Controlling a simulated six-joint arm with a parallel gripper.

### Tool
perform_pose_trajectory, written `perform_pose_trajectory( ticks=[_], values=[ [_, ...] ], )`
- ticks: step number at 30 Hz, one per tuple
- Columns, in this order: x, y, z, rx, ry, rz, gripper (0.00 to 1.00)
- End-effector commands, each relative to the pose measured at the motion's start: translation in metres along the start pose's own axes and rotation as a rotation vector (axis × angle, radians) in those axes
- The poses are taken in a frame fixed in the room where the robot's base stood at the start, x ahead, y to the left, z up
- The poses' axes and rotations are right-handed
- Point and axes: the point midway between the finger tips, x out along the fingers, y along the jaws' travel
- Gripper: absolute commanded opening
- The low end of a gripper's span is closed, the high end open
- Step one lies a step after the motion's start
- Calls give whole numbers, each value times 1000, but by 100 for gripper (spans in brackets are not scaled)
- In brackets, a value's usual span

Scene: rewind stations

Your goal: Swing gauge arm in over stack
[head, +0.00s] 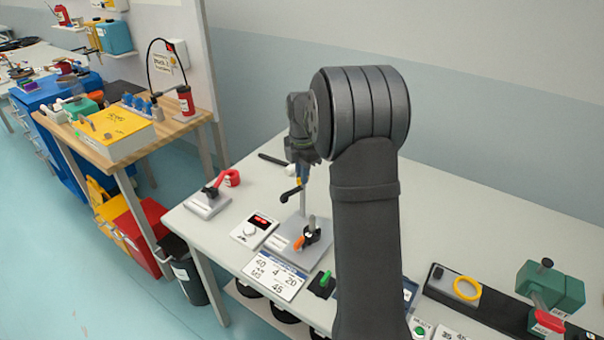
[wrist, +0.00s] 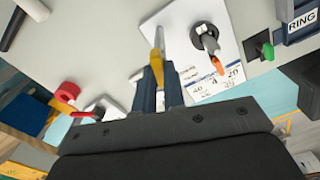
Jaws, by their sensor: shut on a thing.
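My gripper (head: 299,180) points down over the station's grey base plate (head: 289,247). In the wrist view its two dark blue fingers (wrist: 158,90) are shut on a yellow-orange piece, which I take to be the gauge arm's grip (wrist: 156,65). A thin upright post (head: 303,203) stands beside it. A black arm (head: 290,194) with a rounded end sticks out left of the post. On the plate, a black round piece (head: 311,234) with a grey pin and an orange tip (head: 299,243) may be the stack. The gauge arm's joint is hidden by my gripper.
A red-handled fixture (head: 209,200) stands at left, a green-levered block (head: 322,284) at front. A green clamp (head: 551,288) and yellow ring (head: 467,288) are at right.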

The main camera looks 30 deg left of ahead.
Motion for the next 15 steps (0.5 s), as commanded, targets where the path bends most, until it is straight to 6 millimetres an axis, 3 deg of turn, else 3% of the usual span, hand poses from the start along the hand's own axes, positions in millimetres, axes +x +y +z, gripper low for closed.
perform_pose_trajectory(
  ticks=[15],
  values=[
    [-1, -1, 1, -484, -2, 2, 0]
  ],
)
